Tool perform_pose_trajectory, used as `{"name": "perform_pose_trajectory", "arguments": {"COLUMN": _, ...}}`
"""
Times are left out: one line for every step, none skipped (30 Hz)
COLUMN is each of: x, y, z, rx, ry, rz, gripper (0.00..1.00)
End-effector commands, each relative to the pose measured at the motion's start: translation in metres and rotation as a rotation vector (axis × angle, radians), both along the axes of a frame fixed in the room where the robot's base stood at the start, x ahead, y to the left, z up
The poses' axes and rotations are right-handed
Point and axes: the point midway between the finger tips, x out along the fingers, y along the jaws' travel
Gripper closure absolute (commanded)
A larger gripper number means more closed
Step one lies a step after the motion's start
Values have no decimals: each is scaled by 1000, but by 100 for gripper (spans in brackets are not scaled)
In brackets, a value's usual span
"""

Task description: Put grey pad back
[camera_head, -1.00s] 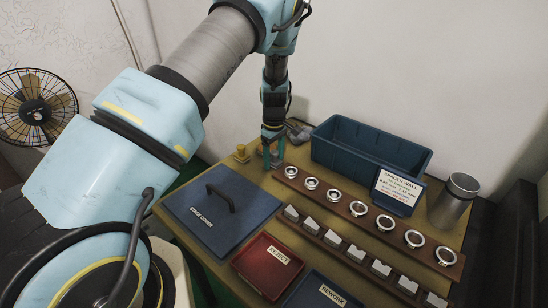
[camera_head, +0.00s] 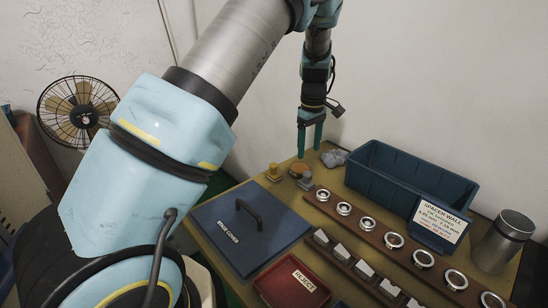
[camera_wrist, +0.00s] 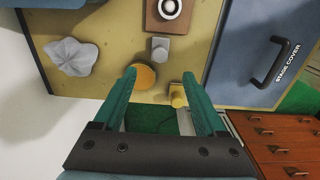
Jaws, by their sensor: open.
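My gripper (camera_head: 309,152) is open and empty, pointing down above the back left part of the table. In the wrist view, its fingertips (camera_wrist: 160,85) are apart, with an orange disc (camera_wrist: 145,77) near the left one and a yellow knobbed piece (camera_wrist: 178,95) near the right one. A small grey block-like piece (camera_wrist: 160,48) lies between the disc and the end of the ring board (camera_wrist: 152,25); in the head view this grey piece (camera_head: 305,183) is small. It may be the grey pad, but I cannot tell for sure.
A crumpled grey cloth (camera_head: 334,158) lies behind. A blue stage cover (camera_head: 246,228) with a handle, a red reject tray (camera_head: 292,280), rows of rings and grey blocks, a blue bin (camera_head: 405,185) and a metal cup (camera_head: 503,240) stand around. The table edge is close beneath the gripper.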

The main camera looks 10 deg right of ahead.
Motion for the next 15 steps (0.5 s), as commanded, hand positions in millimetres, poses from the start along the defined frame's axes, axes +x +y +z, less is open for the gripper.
{"name": "perform_pose_trajectory", "arguments": {"x": 0, "y": 0, "z": 1, "rx": 0, "ry": 0, "rz": 0, "gripper": 26}}
{"name": "perform_pose_trajectory", "arguments": {"x": 0, "y": 0, "z": 1, "rx": 0, "ry": 0, "rz": 0, "gripper": 26}}
{"name": "perform_pose_trajectory", "arguments": {"x": 1, "y": 2, "z": 2, "rx": -1, "ry": 0, "rz": 0, "gripper": 26}}
{"name": "perform_pose_trajectory", "arguments": {"x": 1, "y": 6, "z": 3, "rx": -2, "ry": 0, "rz": 0, "gripper": 26}}
{"name": "perform_pose_trajectory", "arguments": {"x": 3, "y": 12, "z": 5, "rx": -4, "ry": 1, "rz": -1, "gripper": 26}}
{"name": "perform_pose_trajectory", "arguments": {"x": 5, "y": 23, "z": 8, "rx": -9, "ry": 1, "rz": -5, "gripper": 26}}
{"name": "perform_pose_trajectory", "arguments": {"x": 6, "y": 35, "z": 11, "rx": -12, "ry": 2, "rz": -11, "gripper": 26}}
{"name": "perform_pose_trajectory", "arguments": {"x": 7, "y": 50, "z": 16, "rx": -16, "ry": 2, "rz": -19, "gripper": 26}}
{"name": "perform_pose_trajectory", "arguments": {"x": 8, "y": 72, "z": 22, "rx": -23, "ry": 1, "rz": -35, "gripper": 26}}
{"name": "perform_pose_trajectory", "arguments": {"x": 7, "y": 92, "z": 27, "rx": -28, "ry": 0, "rz": -51, "gripper": 26}}
{"name": "perform_pose_trajectory", "arguments": {"x": 4, "y": 112, "z": 33, "rx": -34, "ry": -3, "rz": -70, "gripper": 26}}
{"name": "perform_pose_trajectory", "arguments": {"x": -1, "y": 140, "z": 40, "rx": -42, "ry": -10, "rz": -102, "gripper": 26}}
{"name": "perform_pose_trajectory", "arguments": {"x": -7, "y": 161, "z": 45, "rx": -45, "ry": -14, "rz": -129, "gripper": 26}}
{"name": "perform_pose_trajectory", "arguments": {"x": -14, "y": 181, "z": 50, "rx": -49, "ry": -22, "rz": -159, "gripper": 26}}
{"name": "perform_pose_trajectory", "arguments": {"x": -24, "y": 206, "z": 56, "rx": -52, "ry": -34, "rz": -200, "gripper": 26}}
